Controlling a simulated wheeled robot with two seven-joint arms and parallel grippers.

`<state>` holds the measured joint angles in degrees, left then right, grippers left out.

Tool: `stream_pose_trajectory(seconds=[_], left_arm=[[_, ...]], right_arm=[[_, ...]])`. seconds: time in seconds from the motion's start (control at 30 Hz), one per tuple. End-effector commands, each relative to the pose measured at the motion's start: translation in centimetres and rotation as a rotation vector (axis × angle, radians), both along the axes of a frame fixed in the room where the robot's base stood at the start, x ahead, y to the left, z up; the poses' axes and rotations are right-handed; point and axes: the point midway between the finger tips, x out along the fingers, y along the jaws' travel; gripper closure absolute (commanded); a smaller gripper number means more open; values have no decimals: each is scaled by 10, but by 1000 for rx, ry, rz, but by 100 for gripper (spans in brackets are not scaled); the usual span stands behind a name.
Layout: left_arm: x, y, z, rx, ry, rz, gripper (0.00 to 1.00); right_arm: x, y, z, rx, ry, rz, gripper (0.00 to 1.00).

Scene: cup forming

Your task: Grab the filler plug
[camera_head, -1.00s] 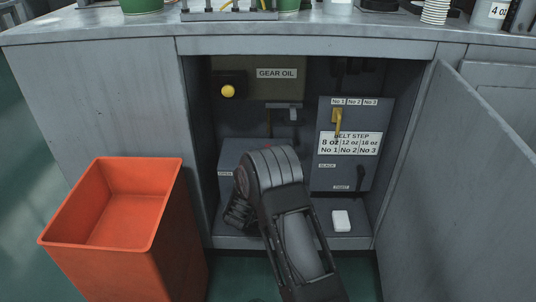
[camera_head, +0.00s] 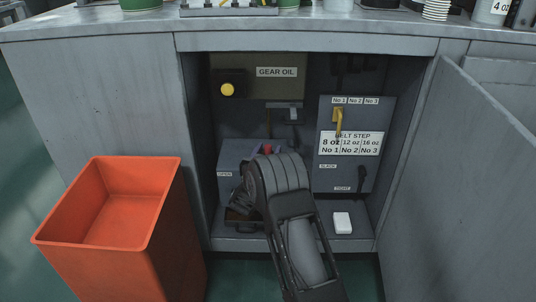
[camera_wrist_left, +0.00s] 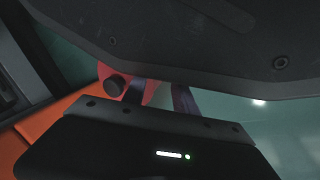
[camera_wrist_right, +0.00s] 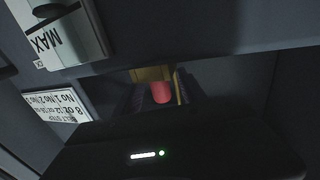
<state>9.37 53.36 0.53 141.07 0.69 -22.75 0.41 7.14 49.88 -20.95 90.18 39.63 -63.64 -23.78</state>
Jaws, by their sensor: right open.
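A red cylindrical plug (camera_wrist_right: 160,92), which looks like the filler plug, shows ahead of my right wrist camera. It lies between the two fingers of my right gripper (camera_head: 266,151), which is open and inside the cabinet. In the head view, only a small bit of red shows past the wrist, and the fingertips are mostly hidden. I cannot tell whether the fingers touch the plug. My left gripper (camera_wrist_left: 160,98) shows only in its own wrist view, with its fingers apart and nothing visibly held.
The orange bin (camera_head: 165,240) stands left of the opening; the cabinet door (camera_head: 460,190) is swung open at right. Inside are a yellow knob (camera_head: 227,89), the GEAR OIL panel (camera_head: 290,88), a belt step panel (camera_head: 350,175) with a yellow lever, and a white block (camera_head: 342,222).

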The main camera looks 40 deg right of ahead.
Motion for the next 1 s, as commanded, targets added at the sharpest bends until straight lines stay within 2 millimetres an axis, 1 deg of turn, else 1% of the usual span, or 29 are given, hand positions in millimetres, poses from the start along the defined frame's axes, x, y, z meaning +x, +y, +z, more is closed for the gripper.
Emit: stream_pose_trajectory(seconds=[0.1,0.13,0.7,1.0], left_arm=[[0,0,0,0,0,0,66],[0,0,0,0,0,0,66],[0,0,0,0,0,0,66],[0,0,0,0,0,0,66]], right_arm=[[0,0,0,0,0,0,52],[0,0,0,0,0,0,53],[0,0,0,0,0,0,100],[0,0,0,0,0,0,100]])
